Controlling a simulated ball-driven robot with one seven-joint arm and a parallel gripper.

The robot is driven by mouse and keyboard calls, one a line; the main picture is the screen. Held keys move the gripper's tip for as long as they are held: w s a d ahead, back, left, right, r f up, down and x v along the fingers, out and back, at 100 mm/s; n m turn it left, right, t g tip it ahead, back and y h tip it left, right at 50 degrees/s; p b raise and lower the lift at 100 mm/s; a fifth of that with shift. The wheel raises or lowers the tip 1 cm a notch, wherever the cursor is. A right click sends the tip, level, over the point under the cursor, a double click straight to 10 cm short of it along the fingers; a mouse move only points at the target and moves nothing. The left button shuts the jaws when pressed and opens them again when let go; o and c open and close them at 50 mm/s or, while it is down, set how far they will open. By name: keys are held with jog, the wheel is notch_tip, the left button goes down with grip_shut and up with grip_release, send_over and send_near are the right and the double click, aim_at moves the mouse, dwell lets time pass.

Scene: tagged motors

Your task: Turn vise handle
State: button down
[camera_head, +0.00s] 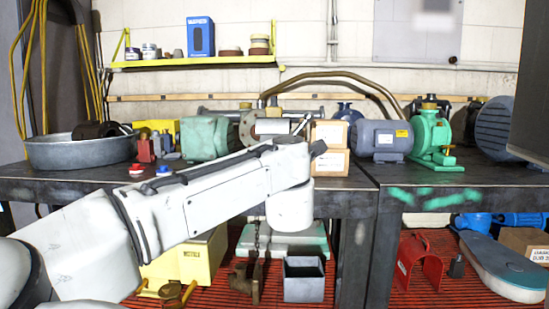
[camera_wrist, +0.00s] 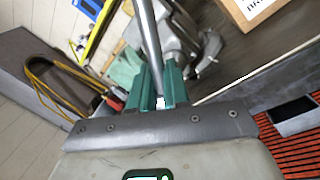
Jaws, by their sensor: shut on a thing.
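In the wrist view, the vise handle (camera_wrist: 147,38) is a smooth grey metal rod running from the top edge down between my fingers. My gripper (camera_wrist: 160,90) has teal fingers shut on the rod, one on each side. A grey metal body, apparently the vise (camera_wrist: 180,35), lies just beyond the rod; its outline is partly hidden. In the head view, my white arm reaches across the front of the workbench and hides most of the vise and my gripper. The handle's far end runs out of the wrist picture.
Cardboard boxes (camera_head: 331,163) stand right of my wrist on the dark workbench (camera_head: 350,190). A grey motor (camera_head: 382,138) and a green pump (camera_head: 431,138) stand further right. A round metal pan (camera_head: 80,153) and a green motor (camera_head: 205,139) are on the left.

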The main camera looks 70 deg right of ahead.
jog(key=m, duration=0.2)
jog(key=f+m+b, duration=0.1)
jog(key=m, duration=0.1)
jog(key=m+g+h+b, duration=0.1)
jog(key=shift+s+f+m, duration=0.15)
jog(key=shift+s+m, duration=0.15)
jog(key=shift+m, duration=0.5)
jog(key=shift+s, duration=0.1)
jog(key=c, duration=1.4)
grip_release()
jog(key=shift+a, duration=0.2)
jog(key=shift+o, duration=1.1)
jog(key=shift+d, duration=0.1)
jog(key=b+v, duration=0.3)
jog(key=v, duration=0.8)
